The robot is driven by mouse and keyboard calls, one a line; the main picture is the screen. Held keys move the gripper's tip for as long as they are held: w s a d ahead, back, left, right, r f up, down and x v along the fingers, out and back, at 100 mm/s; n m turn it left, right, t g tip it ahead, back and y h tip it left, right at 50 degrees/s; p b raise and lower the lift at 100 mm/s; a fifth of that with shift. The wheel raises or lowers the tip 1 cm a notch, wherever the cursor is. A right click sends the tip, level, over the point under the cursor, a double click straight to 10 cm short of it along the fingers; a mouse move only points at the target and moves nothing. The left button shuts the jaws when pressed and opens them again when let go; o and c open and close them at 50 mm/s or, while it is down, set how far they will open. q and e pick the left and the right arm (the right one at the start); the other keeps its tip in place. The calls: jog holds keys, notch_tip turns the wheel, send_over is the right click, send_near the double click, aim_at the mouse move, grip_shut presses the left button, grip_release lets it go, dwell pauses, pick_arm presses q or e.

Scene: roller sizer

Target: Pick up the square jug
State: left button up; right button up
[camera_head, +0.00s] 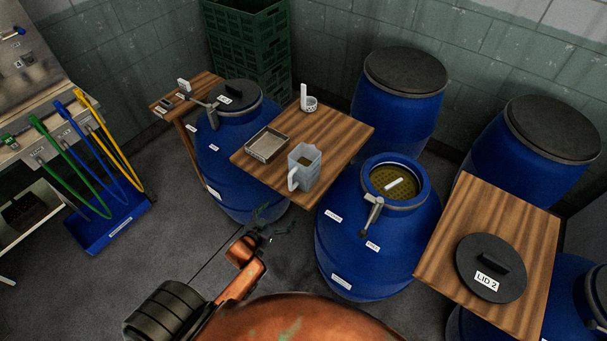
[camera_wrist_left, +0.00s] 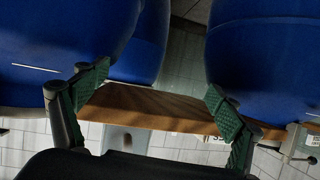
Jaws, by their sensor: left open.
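The square jug (camera_head: 311,173) is a pale, translucent container with a handle on its left front side. It stands upright near the front corner of the middle wooden board (camera_head: 343,137) in the head view. My left gripper (camera_head: 272,228) is open and empty, below and in front of that board, apart from the jug. In the left wrist view its two green-padded fingers (camera_wrist_left: 158,105) are spread wide with the board's edge (camera_wrist_left: 150,108) beyond them. A pale grey shape under that edge may be the jug, but I cannot tell for sure. My right gripper is not in view.
A shallow tray (camera_head: 267,146) and a small white holder (camera_head: 308,101) share the board. An open blue barrel (camera_head: 340,235) stands right of the jug, and another barrel (camera_head: 230,165) left. Lid 2 (camera_head: 491,268) lies on the right board.

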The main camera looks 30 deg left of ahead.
aim_at(288, 183)
pick_arm(q)
jog(key=w+r+t, duration=0.1)
jog(key=r, duration=0.4)
jog(key=w+d+r+t+h, duration=0.1)
jog(key=w+r+t, duration=0.1)
jog(key=r, duration=0.3)
jog(key=w+r+m+t+h, duration=0.1)
jog(key=w+r, duration=0.1)
jog(key=r, duration=0.3)
jog(key=shift+d+r+t+b, duration=0.3)
jog(key=shift+d+t, duration=0.1)
jog(key=shift+w+r+h, duration=0.1)
jog(key=shift+w+h, duration=0.2)
jog(key=shift+w, duration=0.1)
jog(key=w, duration=0.4)
jog(key=w+d, duration=0.1)
jog(key=w, duration=0.2)
jog(key=shift+r, duration=0.2)
jog(key=shift+s, duration=0.1)
jog(key=c, duration=1.9)
jog(key=shift+r, duration=0.15)
jog(key=shift+c, duration=0.2)
